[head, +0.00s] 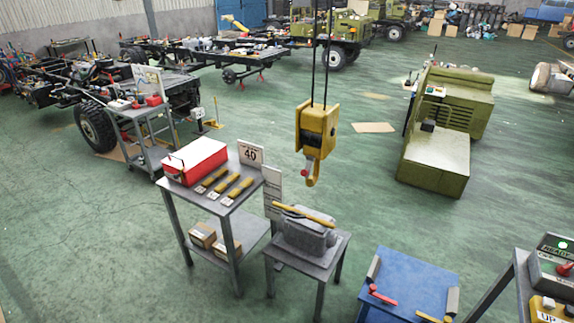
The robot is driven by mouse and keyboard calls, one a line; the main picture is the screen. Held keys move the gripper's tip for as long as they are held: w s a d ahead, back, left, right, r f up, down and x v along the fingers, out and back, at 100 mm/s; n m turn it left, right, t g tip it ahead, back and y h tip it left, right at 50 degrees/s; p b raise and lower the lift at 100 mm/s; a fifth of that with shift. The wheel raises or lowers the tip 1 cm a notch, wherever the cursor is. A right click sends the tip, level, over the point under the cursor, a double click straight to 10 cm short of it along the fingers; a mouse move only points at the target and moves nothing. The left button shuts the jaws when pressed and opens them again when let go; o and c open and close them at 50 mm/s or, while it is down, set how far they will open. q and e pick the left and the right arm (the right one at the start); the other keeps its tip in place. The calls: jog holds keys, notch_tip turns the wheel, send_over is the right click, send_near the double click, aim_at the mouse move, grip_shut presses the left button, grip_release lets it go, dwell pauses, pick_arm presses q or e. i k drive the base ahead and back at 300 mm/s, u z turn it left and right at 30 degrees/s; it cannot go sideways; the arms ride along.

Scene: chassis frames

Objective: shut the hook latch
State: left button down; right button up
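A yellow hook block (316,130) hangs upright from dark vertical cables or chains near the middle of the head view. Below it is a yellow hook (313,168), its tip pointing down. A small red part (305,173) shows at the left side of the hook. It may be the latch or its knob, but it is too small to tell whether the latch is open or shut. Neither of my grippers is in view.
A grey table with a red box (196,160) and several bars stands left below the hook. A grey block (308,235) sits on a stand beneath. A blue table (415,280) and control boxes (555,268) are at right. Open green floor (345,190) lies behind.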

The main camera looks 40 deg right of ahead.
aim_at(306, 172)
jog(key=z, duration=0.3)
jog(key=i, duration=1.5)
jog(key=z, duration=1.65)
jog(key=i, duration=1.05)
jog(key=z, duration=1.05)
